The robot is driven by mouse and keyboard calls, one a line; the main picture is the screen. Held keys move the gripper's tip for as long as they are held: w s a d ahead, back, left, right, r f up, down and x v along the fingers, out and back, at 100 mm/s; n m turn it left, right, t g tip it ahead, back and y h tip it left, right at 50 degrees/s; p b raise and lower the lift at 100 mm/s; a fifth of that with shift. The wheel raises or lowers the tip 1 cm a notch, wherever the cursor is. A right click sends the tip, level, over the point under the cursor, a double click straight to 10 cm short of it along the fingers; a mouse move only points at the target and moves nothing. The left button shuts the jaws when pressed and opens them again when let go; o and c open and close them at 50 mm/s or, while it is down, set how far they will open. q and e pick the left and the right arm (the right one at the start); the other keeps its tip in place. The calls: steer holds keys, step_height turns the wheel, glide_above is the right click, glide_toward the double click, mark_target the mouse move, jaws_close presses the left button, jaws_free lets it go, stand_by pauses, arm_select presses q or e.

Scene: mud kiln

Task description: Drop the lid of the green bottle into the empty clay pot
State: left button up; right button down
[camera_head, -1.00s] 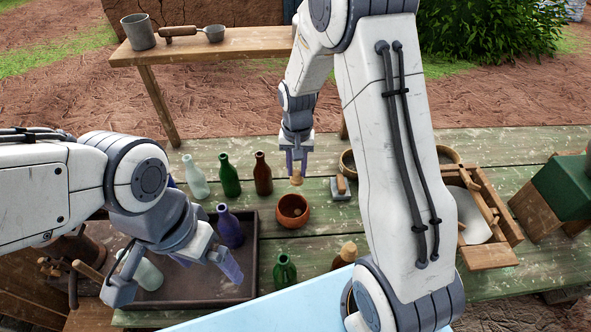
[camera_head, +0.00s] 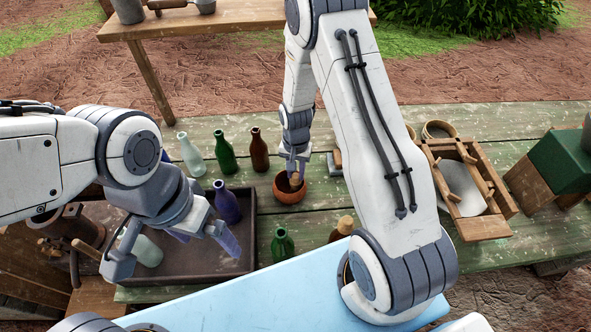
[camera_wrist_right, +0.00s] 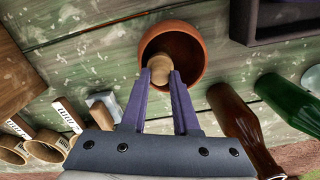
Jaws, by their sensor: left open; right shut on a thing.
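The lid, a tan cork-like stopper (camera_head: 295,180), is gripped between the purple fingers of my right gripper (camera_head: 293,167). In the right wrist view the lid (camera_wrist_right: 159,70) shows at the fingertips, over the opening of the reddish-brown clay pot (camera_wrist_right: 195,47). In the head view the pot (camera_head: 289,193) stands on the green table with the fingertips at its mouth. One green bottle (camera_head: 225,152) stands in the back row. Another green bottle (camera_head: 282,246) stands in front, with no lid seen on it. My left gripper (camera_head: 205,238) is open over the tray.
A dark tray (camera_head: 247,256) holds a purple bottle (camera_head: 227,203) and a pale bottle (camera_head: 147,250). A pale bottle (camera_head: 191,154) and a brown bottle (camera_head: 259,150) flank the back green one. A wooden frame (camera_head: 483,229) stands on the right.

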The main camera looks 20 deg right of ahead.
mark_target(295, 175)
steer(key=shift+f, duration=0.1)
steer(key=c, duration=0.6)
jaws_free()
steer(key=shift+w+r, duration=0.1)
steer(key=shift+r, duration=0.45)
step_height(295, 175, up, 9)
steer(key=shift+r+b, duration=0.2)
steer(key=shift+b, duration=0.75)
